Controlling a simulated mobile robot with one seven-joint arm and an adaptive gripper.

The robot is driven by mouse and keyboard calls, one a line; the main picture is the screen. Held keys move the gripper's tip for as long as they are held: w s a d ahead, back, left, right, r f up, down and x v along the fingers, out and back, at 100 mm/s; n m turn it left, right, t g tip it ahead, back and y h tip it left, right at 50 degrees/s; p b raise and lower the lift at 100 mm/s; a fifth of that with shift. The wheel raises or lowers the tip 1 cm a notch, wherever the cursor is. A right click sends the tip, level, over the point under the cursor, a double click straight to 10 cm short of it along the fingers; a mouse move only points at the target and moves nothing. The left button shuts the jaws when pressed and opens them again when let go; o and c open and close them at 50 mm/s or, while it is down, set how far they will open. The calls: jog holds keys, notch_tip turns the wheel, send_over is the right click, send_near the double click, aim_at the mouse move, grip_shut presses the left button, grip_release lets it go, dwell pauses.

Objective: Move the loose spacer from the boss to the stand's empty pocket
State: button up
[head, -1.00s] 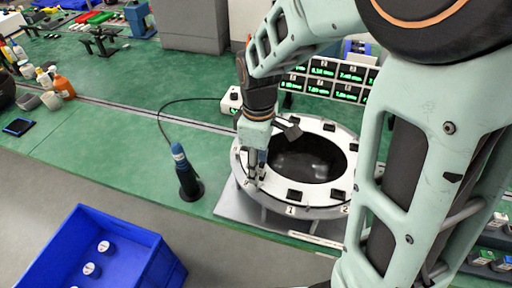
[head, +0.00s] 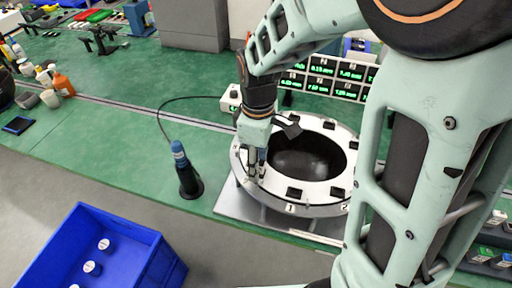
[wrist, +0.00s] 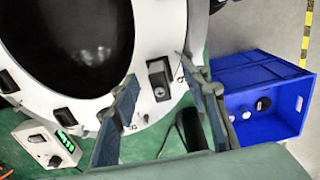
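The stand is a white ring (head: 322,205) with a dark round opening and several black pockets along its rim; it also shows in the wrist view (wrist: 198,30). My gripper (head: 253,170) is over the ring's left rim. In the wrist view, my gripper (wrist: 163,85) has its two fingers well apart with nothing clearly held. Between and beyond the fingertips is a dark pocket with a small grey piece (wrist: 158,68) at it. I cannot tell for sure whether this piece is the loose spacer. The boss cannot be made out clearly.
A blue-topped tool (head: 184,170) stands left of the ring with its cable running behind. A blue bin (head: 150,262) with white-capped items is at lower left. Green-lit displays (head: 322,68) stand behind the ring.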

grip_shut()
jog(key=shift+r, duration=0.2)
jog(key=shift+r+p, duration=2.35)
jog(key=shift+r, duration=0.5)
